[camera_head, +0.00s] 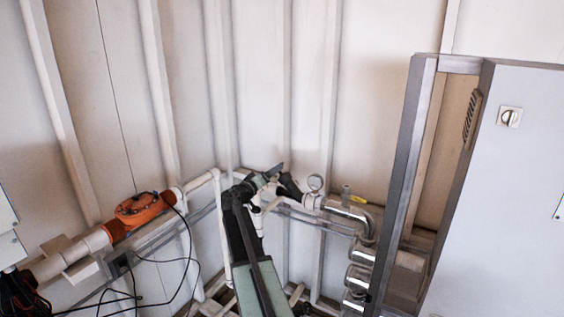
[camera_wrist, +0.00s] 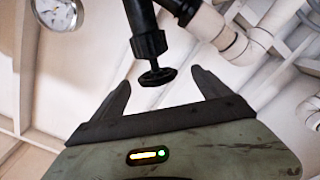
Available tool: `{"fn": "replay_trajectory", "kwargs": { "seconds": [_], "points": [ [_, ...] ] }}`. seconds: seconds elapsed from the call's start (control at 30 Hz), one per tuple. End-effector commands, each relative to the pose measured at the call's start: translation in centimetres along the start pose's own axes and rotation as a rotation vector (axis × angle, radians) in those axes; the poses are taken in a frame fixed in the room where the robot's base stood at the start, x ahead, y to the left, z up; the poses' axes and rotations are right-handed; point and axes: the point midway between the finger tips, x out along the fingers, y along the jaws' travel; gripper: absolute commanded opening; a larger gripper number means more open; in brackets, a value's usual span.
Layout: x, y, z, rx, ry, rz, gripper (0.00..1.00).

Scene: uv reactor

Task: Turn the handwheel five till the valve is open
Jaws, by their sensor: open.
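A small black handwheel (camera_wrist: 158,77) sits at the end of a black valve body (camera_wrist: 146,38) in the wrist view. My gripper (camera_wrist: 161,76) is open, with one finger on each side of the handwheel and visible space between each finger and the rim. Nothing is held. In the head view my gripper (camera_head: 274,171) is at the end of the arm, close to the black valve (camera_head: 290,186) on the pipework. The handwheel cannot be made out clearly there. No number on the handwheel is readable, and the valve's state cannot be told.
A round pressure gauge (camera_head: 316,183) stands right of the valve; it also shows in the wrist view (camera_wrist: 57,13). Shiny metal pipes (camera_head: 350,213) and a grey cabinet (camera_head: 520,190) are on the right. An orange device (camera_head: 143,210) and loose black cables (camera_head: 165,258) are on the left.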

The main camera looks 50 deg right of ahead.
Motion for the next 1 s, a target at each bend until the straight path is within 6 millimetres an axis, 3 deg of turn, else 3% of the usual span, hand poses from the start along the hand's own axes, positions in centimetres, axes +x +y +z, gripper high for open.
{"fn": "replay_trajectory", "kwargs": {
  "seconds": [0.33,0.7,0.97,1.0],
  "points": [
    [2.1,0.6,-0.5,-0.008,0.022,0.016,0.87],
    [8.3,0.7,-0.6,-0.008,0.02,0.016,0.87],
    [8.6,0.8,-0.5,-0.008,0.02,0.015,0.87],
    [8.6,0.8,-0.5,-0.008,0.02,0.015,0.79]
  ]
}}
